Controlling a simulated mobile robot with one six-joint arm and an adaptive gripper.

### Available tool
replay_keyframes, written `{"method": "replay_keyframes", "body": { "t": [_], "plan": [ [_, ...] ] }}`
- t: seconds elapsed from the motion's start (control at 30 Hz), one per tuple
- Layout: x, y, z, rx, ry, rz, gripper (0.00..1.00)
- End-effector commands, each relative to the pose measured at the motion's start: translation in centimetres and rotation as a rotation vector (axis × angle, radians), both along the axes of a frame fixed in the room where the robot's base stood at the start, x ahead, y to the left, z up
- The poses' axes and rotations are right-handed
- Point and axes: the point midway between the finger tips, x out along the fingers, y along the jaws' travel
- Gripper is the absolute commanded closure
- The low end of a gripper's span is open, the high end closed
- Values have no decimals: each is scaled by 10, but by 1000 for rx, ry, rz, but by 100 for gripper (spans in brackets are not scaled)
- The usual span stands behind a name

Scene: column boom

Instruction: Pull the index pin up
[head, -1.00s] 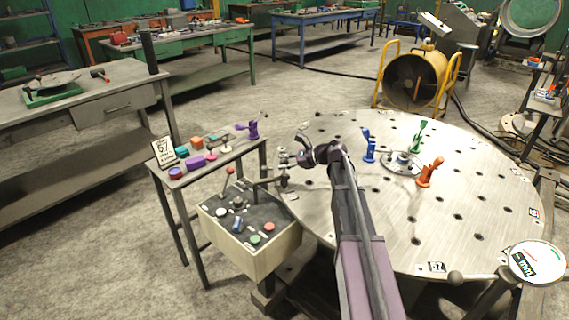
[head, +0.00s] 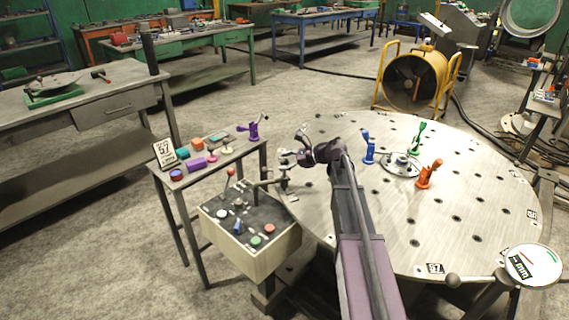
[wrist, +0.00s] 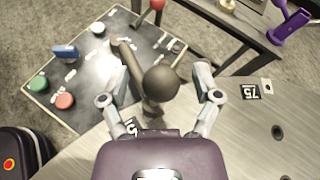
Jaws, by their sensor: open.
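The index pin (wrist: 162,84) shows in the wrist view as a dull grey-brown round knob on a short stem, at the edge of the round metal table. In the head view the pin (head: 283,169) stands at the table's left edge, small and partly unclear. My gripper (wrist: 161,70) is open in the wrist view, one finger on each side of the knob, with visible gaps. In the head view my gripper (head: 298,152) is close to the pin, at the end of my arm. The pin's lower part is hidden.
A control box (head: 250,247) with buttons and a red-knobbed lever (head: 231,173) stands just left of the pin. A dark bar runs beside the knob. Blue (head: 368,148), green (head: 415,137) and orange (head: 428,174) clamps stand on the round table (head: 470,235).

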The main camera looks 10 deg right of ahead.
Motion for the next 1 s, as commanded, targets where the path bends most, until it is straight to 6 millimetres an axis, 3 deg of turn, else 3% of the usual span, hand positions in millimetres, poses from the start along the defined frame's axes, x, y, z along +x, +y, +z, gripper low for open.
{"method": "replay_keyframes", "body": {
  "t": [0.27,0.8,1.0],
  "plan": [
    [0,-1,-6,-1,0,0,19],
    [0,-1,-38,-2,0,-1,19],
    [-8,-19,-24,-2,0,-2,19]
  ]
}}
